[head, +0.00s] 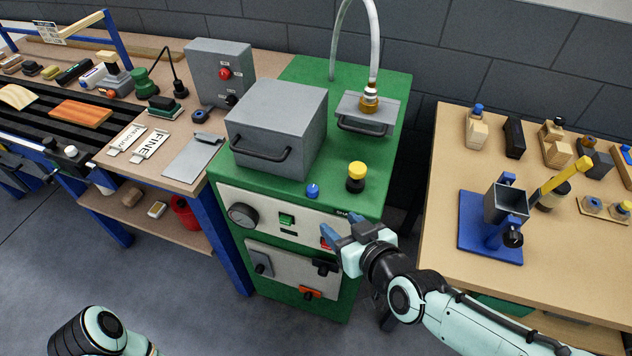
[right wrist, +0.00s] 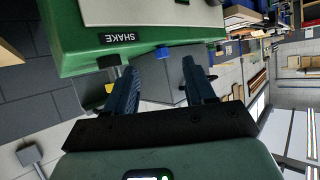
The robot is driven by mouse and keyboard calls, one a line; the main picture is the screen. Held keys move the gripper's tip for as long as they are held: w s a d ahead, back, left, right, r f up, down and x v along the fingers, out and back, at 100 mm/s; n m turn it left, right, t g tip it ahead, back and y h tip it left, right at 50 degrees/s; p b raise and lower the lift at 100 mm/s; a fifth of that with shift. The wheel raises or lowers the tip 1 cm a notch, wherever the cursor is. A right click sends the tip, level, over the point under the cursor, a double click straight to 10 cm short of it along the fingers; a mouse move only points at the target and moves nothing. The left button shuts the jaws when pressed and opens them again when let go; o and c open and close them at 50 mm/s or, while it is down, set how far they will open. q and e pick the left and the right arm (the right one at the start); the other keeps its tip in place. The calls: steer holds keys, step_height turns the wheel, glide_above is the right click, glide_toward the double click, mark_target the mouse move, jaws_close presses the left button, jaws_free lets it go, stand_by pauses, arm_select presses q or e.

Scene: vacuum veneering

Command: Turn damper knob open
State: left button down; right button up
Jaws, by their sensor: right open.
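A green machine (head: 385,155) stands in the middle of the head view. Its upper front panel (head: 275,232) has a gauge (head: 243,216), a green switch (head: 287,219) and a red part (head: 326,243) beside my right gripper. Its lower panel has a grey knob (head: 262,264), an orange handle (head: 310,292) and a black knob (head: 326,267). I cannot tell which is the damper knob. My right gripper (head: 341,225) is open and empty in front of the panel's upper right; its fingers hide part of it.
A blue knob (head: 313,191), a yellow-topped knob (head: 356,177) and a grey box (head: 277,120) sit on the machine top. A right-hand bench (head: 450,225) bears a blue-based stand (head: 491,229). A left bench holds tools. My left arm shows at bottom left, without its gripper.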

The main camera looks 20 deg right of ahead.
mark_target(313, 189)
steer(key=shift+t, duration=0.5)
steer(key=x, duration=0.4)
steer(key=r+x, duration=0.1)
steer(key=x, duration=0.2)
steer(key=w+r+x, duration=0.1)
steer(key=x, duration=0.3)
steer(key=shift+w+a, duration=0.1)
steer(key=shift+w, duration=0.2)
jaws_close()
